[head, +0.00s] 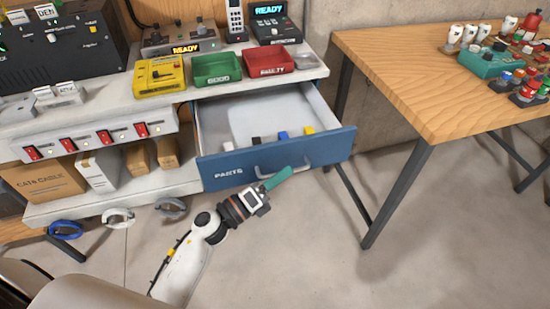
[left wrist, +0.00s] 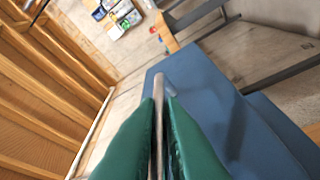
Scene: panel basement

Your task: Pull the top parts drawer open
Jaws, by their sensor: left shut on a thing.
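The blue parts drawer (head: 225,171) sits under the right end of the white bench and stands pulled out, its inside showing. Several small items, white, black, blue and yellow, lie behind its front panel. The drawer's grey bar handle (head: 262,170) is on the front panel. My left gripper (head: 284,176) has green fingers and is at the handle. In the left wrist view the green fingers (left wrist: 159,125) are shut on the handle bar (left wrist: 159,90), with the blue drawer front (left wrist: 215,105) beside them. My right gripper is not in view.
A wooden table (head: 400,75) stands to the right. The floor before the drawer is clear.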

